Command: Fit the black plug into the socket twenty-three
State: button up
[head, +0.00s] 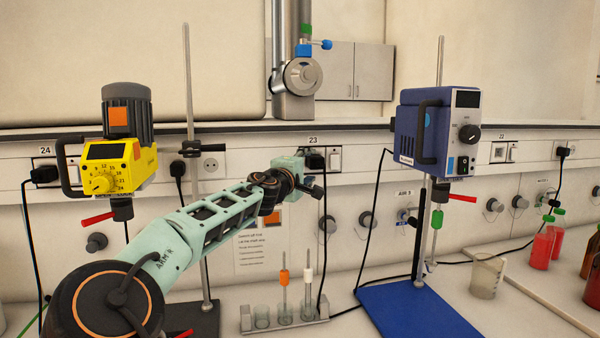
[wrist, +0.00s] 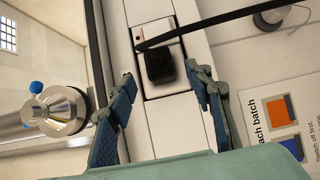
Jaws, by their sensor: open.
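The black plug (head: 316,160) is at socket 23 (head: 335,159) on the wall trunking, under the "23" label, with its black cable hanging down to the bench. In the wrist view the plug (wrist: 160,66) sits upright against the socket plate (wrist: 160,32), its cable running off to the upper right. I cannot tell how deep its pins are. My gripper (head: 313,178) is in front of the socket. In the wrist view my gripper (wrist: 162,76) is open, with one blue-padded finger on each side of the plug and a visible gap to both.
A yellow stirrer (head: 120,165) stands left on its rod, and a blue stirrer (head: 437,130) stands right over a blue base (head: 420,310). A tube rack (head: 285,325) is below my gripper. A beaker (head: 487,277) and bottles stand at right.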

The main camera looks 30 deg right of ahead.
jog(key=v, duration=0.7)
jog(key=s+d+f+m+g+y+p, duration=0.1)
jog(key=s+d+f+m+g, duration=0.15)
jog(key=f, duration=0.25)
jog(key=s+d+f+m+g+y+p, duration=0.1)
jog(key=s+d+f, duration=0.1)
jog(key=d+f, duration=0.3)
jog(key=s+a+f+m+g+y+p, duration=0.1)
jog(key=s+a+f+m+y+p, duration=0.3)
jog(key=f, duration=0.6)
jog(key=s+a+r+y+p, duration=0.1)
jog(key=s+a+y, duration=0.35)
jog(key=a, duration=0.45)
jog(key=s+a+r+y, duration=0.25)
jog(key=s+a, duration=0.25)
jog(key=a, duration=0.4)
jog(key=s+a+r+g+p, duration=0.1)
jog(key=s+a, duration=0.4)
jog(key=s, duration=0.4)
jog(key=s+a+r+p, duration=0.1)
jog(key=s+a+r, duration=0.1)
jog(key=s+a, duration=0.3)
jog(key=s, duration=0.4)
jog(key=shift+m+g+y+p, duration=0.3)
jog(key=shift+m+g+p, duration=0.05)
